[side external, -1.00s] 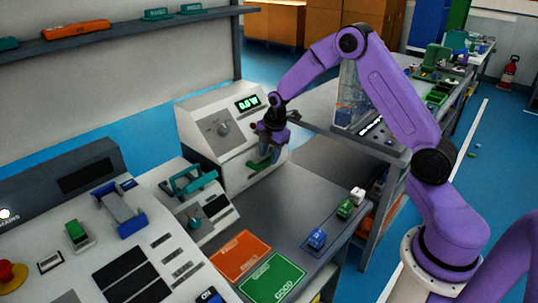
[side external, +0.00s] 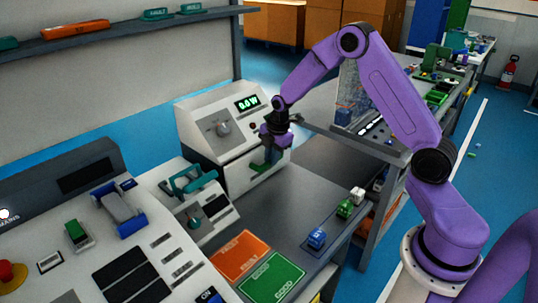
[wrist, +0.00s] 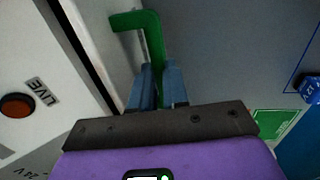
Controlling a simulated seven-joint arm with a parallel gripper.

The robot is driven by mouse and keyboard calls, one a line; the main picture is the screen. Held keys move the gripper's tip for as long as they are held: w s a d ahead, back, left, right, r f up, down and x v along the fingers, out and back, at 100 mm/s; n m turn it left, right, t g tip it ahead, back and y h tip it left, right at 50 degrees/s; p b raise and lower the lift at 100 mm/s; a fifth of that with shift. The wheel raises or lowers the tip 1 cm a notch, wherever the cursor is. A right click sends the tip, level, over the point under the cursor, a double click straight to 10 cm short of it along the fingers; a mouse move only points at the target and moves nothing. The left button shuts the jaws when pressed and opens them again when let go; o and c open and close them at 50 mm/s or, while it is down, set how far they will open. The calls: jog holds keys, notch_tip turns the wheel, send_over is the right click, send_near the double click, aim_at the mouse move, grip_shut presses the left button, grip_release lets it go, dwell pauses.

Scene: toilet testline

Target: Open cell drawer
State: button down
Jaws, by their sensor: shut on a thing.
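The cell drawer is in the lower front of the white tester box (side external: 203,130). Its green handle (side external: 264,167) sticks out from the front and also shows in the wrist view (wrist: 150,32) as a bent bar. My gripper (side external: 271,154) points down at the handle. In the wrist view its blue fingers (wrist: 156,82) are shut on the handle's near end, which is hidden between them. The pale drawer front (wrist: 116,45) has a dark strip along its edge beside the panel with the LIVE button. I cannot tell how far the drawer stands out.
The grey bench (side external: 265,215) is clear in front of the box. An orange mat (side external: 240,256) and a green GOOD mat (side external: 273,280) lie nearer. A blue block (side external: 316,238), a green block (side external: 345,209) and a white block (side external: 357,194) stand along the right edge.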

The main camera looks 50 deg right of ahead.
jog(key=s, duration=1.7)
jog(key=shift+s, duration=0.25)
jog(key=c, duration=1.1)
grip_release()
jog(key=shift+r, duration=0.1)
jog(key=s+r, duration=0.1)
jog(key=r, duration=0.4)
jog(key=s+r, duration=0.1)
jog(key=r, duration=0.5)
jog(key=s+r, duration=0.1)
jog(key=r, duration=0.5)
jog(key=shift+s, duration=0.1)
jog(key=s+a+f+m, duration=0.1)
jog(key=s+a+m, duration=0.1)
jog(key=s+a, duration=0.2)
jog(key=s+a+f+m+g, duration=0.1)
jog(key=s+a, duration=0.4)
jog(key=s, duration=0.1)
jog(key=s+a+f+m+g, duration=0.1)
jog(key=s+a+m, duration=0.1)
jog(key=s+a, duration=0.3)
jog(key=shift+s+f+m, duration=0.1)
jog(key=shift+s+m, duration=0.2)
jog(key=shift+s, duration=0.25)
